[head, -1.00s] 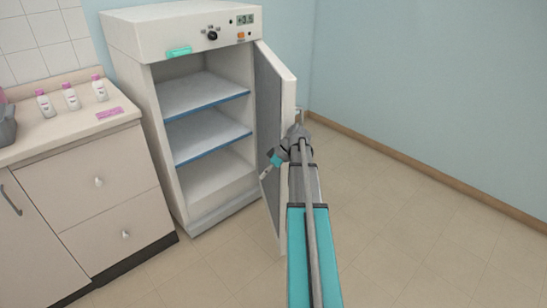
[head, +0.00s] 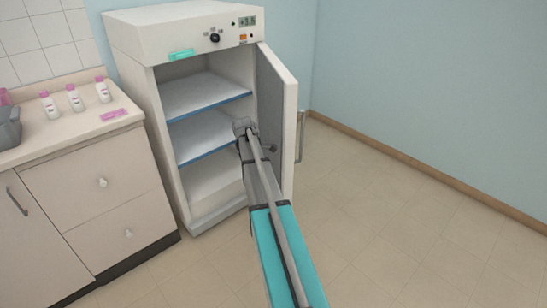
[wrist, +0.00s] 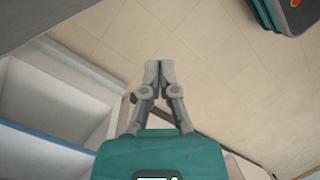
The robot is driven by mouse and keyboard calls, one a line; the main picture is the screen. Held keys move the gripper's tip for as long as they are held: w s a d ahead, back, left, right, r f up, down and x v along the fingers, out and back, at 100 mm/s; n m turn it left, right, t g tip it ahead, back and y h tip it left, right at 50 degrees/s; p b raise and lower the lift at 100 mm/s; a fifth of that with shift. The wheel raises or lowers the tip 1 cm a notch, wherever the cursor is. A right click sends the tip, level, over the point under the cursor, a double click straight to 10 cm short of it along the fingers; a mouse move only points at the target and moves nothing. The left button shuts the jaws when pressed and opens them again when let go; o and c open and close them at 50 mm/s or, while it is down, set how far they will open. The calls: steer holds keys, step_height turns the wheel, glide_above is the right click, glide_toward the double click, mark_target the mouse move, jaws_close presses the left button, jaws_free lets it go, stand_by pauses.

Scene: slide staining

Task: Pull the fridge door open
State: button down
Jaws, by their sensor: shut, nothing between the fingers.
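The white fridge (head: 170,30) stands against the back wall in the head view. Its door (head: 291,110) is swung out to the right, partly open, with the grey inner face showing. The vertical bar handle (head: 300,137) is on the door's outer side, clear of my gripper. My arm reaches up in front of the opening, on the inner side of the door. In the wrist view my gripper (wrist: 159,70) is shut and empty above the floor, with the fridge interior and a blue-edged shelf (wrist: 45,143) at left.
A counter (head: 75,135) with drawers stands left of the fridge, holding several white bottles (head: 75,98) with pink caps and a pink card (head: 113,115). The floor (head: 410,220) right of the door is clear up to the blue wall.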

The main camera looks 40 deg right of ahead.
mark_target(280, 161)
steer(key=w+d+r+n+g+h+p, duration=0.1)
steer(key=w+r+n+h, duration=0.2)
steer(key=w+r+h, duration=0.3)
steer(key=shift+w+d+r+h, duration=0.2)
steer(key=shift+w+r+h, duration=0.1)
steer(key=shift+w+h, duration=0.35)
steer(key=shift+f, duration=0.1)
steer(key=b+x, duration=0.2)
steer(key=x, duration=0.1)
steer(key=r+b+x, duration=0.1)
steer(key=b+x, duration=0.1)
steer(key=x, duration=0.2)
steer(key=s+d+b+x, duration=0.1)
steer(key=b+x, duration=0.1)
steer(key=x, duration=0.2)
steer(key=shift+d+b, duration=0.15)
steer(key=shift+b, duration=0.15)
steer(key=shift+s+d, duration=0.4)
steer(key=shift+d, duration=0.4)
